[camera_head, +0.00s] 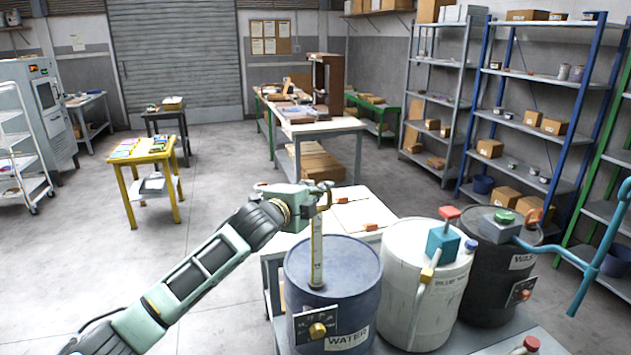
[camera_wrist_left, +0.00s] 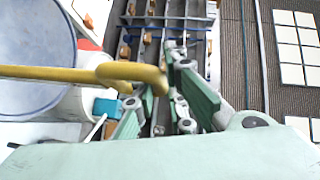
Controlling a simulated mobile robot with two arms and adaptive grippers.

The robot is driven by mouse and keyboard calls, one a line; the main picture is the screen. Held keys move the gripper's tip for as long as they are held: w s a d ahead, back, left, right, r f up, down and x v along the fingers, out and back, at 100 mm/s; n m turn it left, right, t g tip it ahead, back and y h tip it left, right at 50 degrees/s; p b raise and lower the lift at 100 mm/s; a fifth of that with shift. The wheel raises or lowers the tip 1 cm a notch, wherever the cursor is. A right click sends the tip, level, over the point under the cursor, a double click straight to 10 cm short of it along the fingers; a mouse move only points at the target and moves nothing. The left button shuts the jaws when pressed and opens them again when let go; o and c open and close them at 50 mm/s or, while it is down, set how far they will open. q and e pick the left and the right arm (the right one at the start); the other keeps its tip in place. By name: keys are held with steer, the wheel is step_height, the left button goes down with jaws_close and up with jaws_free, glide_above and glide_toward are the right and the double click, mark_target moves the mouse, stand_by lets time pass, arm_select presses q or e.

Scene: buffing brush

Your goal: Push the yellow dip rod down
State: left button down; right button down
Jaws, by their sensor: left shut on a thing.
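The yellow dip rod (camera_head: 316,255) stands upright in the top of the blue-grey WATER drum (camera_head: 345,268), with a long length above the lid. My left gripper (camera_head: 322,193) is at the rod's upper end, high above the drum, and is shut on it. In the left wrist view, the rod (camera_wrist_left: 50,74) runs in from the left, and its bent end lies at the green finger pads of my left gripper (camera_wrist_left: 160,106). The drum's round top (camera_wrist_left: 35,50) also shows there. The rod's lower end is hidden inside the drum. My right gripper is not in view.
A white drum (camera_head: 405,270) and a black drum (camera_head: 493,285) stand right of the WATER drum on the same bench. A teal hose (camera_head: 590,270) hangs at the far right. A red button (camera_head: 531,344) is at the bench front. Open floor lies left.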

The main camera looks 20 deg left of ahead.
mark_target(314, 268)
arm_select(q)
step_height(314, 268, down, 23)
steer(key=b, duration=1)
steer(key=shift+f, duration=0.35)
steer(key=c, duration=1.8)
jaws_free()
steer(key=shift+o, duration=0.2)
steer(key=shift+r, duration=0.2)
steer(key=v, duration=1.2)
